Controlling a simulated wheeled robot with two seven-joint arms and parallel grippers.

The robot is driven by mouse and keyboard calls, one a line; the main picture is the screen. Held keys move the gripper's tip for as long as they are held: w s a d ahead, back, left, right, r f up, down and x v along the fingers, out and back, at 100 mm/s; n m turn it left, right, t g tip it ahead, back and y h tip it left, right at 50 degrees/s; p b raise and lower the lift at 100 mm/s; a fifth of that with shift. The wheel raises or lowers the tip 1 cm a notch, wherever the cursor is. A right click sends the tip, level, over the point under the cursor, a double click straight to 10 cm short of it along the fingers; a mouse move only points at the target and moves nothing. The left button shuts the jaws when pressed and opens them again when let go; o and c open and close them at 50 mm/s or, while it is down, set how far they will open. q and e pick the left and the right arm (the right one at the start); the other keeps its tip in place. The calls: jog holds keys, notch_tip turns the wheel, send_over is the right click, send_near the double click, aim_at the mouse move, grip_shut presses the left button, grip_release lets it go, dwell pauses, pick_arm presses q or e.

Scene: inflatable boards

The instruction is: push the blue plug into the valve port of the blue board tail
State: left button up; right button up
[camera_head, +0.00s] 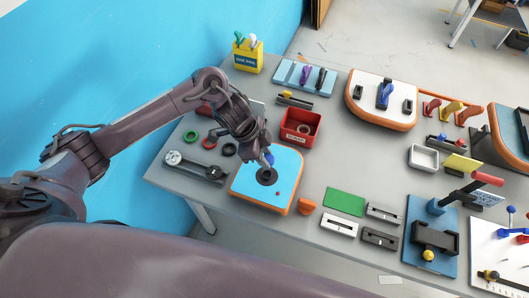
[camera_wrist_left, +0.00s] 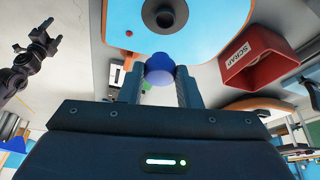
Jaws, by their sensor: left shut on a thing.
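The blue board tail (camera_head: 258,192) lies on the grey table, a light blue slab with an orange edge. Its dark round valve port (camera_head: 266,177) is near the middle of the top face; in the left wrist view the port (camera_wrist_left: 164,14) is at the top. My left gripper (camera_head: 263,153) is above the far part of the board. It is shut on the blue plug (camera_head: 269,159), which also shows between the fingers in the left wrist view (camera_wrist_left: 160,68). The plug is apart from the port, on its far side in the head view.
A red scrap bin (camera_head: 301,127) stands just behind the board. Green and black rings (camera_head: 211,143) and a dark pump-like tool (camera_head: 195,167) lie to the left. A small red piece (camera_head: 278,194) is on the board, and a green mat (camera_head: 344,202) lies to the right.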

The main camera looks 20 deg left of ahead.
pick_arm(q)
jog(key=shift+a, duration=0.2)
jog(key=shift+w+f, duration=0.15)
jog(key=shift+f, duration=0.2)
jog(key=shift+f+b, duration=0.65)
jog(key=shift+f, duration=0.45)
jog(key=shift+f+b, duration=1.25)
jog(key=shift+f, duration=0.3)
pick_arm(e)
jog(key=f, duration=0.1)
jog(key=w+f, duration=0.1)
jog(key=a+f, duration=0.1)
jog(key=shift+w+f, duration=0.3)
jog(key=shift+d, duration=0.35)
pick_arm(q)
jog(key=shift+p, duration=0.75)
pick_arm(e)
jog(key=shift+w+a+r, duration=0.1)
jog(key=shift+a+r, duration=0.05)
jog(key=shift+r, duration=0.6)
